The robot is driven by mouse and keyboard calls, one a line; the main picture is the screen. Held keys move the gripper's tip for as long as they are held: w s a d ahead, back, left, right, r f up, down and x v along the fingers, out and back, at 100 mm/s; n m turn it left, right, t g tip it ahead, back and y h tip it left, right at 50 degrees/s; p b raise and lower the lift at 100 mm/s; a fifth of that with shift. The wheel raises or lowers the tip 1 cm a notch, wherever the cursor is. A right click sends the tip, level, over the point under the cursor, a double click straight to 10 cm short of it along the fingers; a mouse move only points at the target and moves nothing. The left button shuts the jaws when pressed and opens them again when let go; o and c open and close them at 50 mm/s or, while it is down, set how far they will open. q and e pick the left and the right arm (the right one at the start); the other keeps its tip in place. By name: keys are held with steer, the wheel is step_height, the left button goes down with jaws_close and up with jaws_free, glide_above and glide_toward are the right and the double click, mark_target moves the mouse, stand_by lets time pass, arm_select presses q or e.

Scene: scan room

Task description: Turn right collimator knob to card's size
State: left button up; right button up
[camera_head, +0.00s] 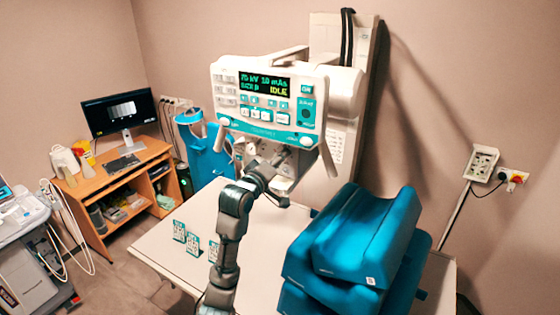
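The x-ray tube head carries a white and teal control panel (268,116) whose green and yellow display reads 75 kV, 10 mAs and IDLE. The white collimator housing hangs below the panel, largely behind my arm; I cannot make out its right knob clearly. Several small printed cards stand on the white table (165,248): one at the left (179,231), one in the middle (193,244), one partly behind my arm (213,250). Their print is too small to read. My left gripper (284,168) is just below the panel, at the collimator; its fingers are too small and overlapped to judge. My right gripper is out of view.
Blue cushions (365,235) are stacked on the right of the table. A wooden desk with a monitor (120,112) stands at the left, and a white machine (25,240) at the left edge. A wall box (482,163) is at the right. The table's left front is mostly clear.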

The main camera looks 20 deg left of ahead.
arm_select(q)
steer(key=shift+o, duration=0.2)
steer(key=shift+a, duration=0.1)
steer(key=s+a, duration=0.1)
steer(key=s, duration=1)
steer(key=shift+s+f, duration=0.15)
steer(key=shift+s, duration=0.25)
